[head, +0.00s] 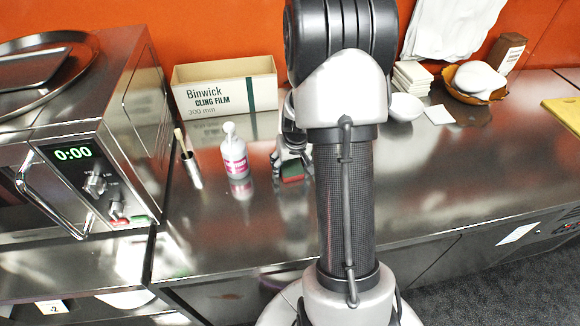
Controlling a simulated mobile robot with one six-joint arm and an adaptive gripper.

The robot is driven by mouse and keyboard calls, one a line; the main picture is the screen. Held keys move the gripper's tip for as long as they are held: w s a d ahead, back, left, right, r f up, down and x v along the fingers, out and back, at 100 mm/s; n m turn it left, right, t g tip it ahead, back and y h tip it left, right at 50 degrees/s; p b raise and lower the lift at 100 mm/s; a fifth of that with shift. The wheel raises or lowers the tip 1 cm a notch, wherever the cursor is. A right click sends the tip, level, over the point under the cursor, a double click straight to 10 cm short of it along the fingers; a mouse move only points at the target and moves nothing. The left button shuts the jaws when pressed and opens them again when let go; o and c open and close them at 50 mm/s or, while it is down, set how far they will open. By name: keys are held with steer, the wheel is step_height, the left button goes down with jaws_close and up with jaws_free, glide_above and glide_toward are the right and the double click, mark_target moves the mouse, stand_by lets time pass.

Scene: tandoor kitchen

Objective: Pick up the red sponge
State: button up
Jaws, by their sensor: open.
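The red sponge (293,180) lies on the steel counter near the middle of the view, left of my arm. A small part of it shows, with a dark green strip along its top; the rest is hidden by my gripper. My gripper (289,168) is low over the counter, open, right at the sponge. One finger shows on the sponge's left side. My arm hides the right side, so I cannot tell whether the fingers touch the sponge.
A pump bottle (234,157) stands just left of my gripper, beside a brush in a steel holder (192,171). A cling film box (228,88) is behind. A microwave (95,150) bounds the left. White bowl (405,107) stands right; the counter's front is clear.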

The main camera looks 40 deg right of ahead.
mark_target(291, 164)
steer(key=shift+c, duration=0.5)
steer(key=c, duration=0.3)
steer(key=shift+s, duration=0.1)
steer(key=shift+c, duration=0.2)
step_height(291, 164, up, 20)
steer(key=p, duration=0.7)
steer(key=shift+r, duration=0.15)
